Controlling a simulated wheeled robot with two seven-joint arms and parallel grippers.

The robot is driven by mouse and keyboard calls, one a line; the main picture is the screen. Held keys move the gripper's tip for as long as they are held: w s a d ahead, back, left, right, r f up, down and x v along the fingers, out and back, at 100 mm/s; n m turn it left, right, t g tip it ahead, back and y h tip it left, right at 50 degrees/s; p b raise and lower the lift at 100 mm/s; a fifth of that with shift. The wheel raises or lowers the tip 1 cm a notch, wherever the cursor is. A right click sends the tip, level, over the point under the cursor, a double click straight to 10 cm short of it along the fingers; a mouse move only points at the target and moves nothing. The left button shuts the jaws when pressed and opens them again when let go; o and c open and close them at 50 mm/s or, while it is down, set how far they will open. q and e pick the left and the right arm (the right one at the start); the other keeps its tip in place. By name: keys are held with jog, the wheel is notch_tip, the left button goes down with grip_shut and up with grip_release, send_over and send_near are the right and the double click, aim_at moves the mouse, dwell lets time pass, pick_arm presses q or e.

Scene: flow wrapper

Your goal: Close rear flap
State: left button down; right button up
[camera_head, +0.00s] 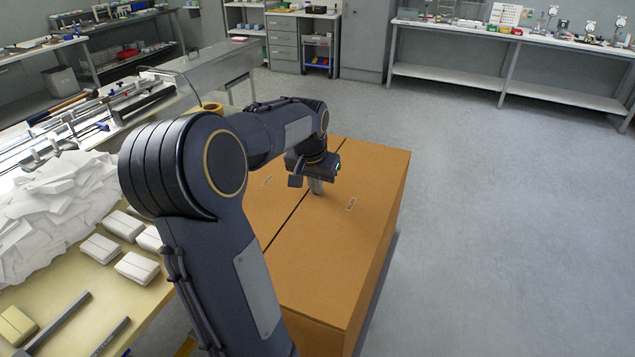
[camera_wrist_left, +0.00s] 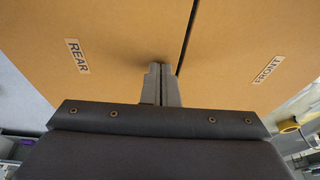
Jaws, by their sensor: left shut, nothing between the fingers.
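The large orange-brown cardboard box (camera_head: 330,275) has two top flaps lying flat, with a narrow dark seam between them. The rear flap (camera_head: 362,172) is the right one in the head view, and its REAR label (camera_wrist_left: 77,57) shows in the left wrist view. The front flap (camera_wrist_left: 245,40), labelled FRONT, lies across the seam. My left gripper (camera_head: 316,188) is shut and empty, pointing down at the rear flap close to the seam. Its fingers (camera_wrist_left: 161,84) look at or just above the cardboard; contact cannot be told. My right gripper is out of view.
A table (camera_head: 65,312) at the left holds a white heap (camera_head: 50,215) and several pale wrapped packs (camera_head: 137,267). A long machine (camera_head: 85,120) stands behind it. Workbenches line the back wall. The floor (camera_head: 500,220) to the right of the box is clear.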

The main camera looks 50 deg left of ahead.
pick_arm(q)
jog(key=shift+f, duration=0.25)
jog(key=shift+r, duration=0.15)
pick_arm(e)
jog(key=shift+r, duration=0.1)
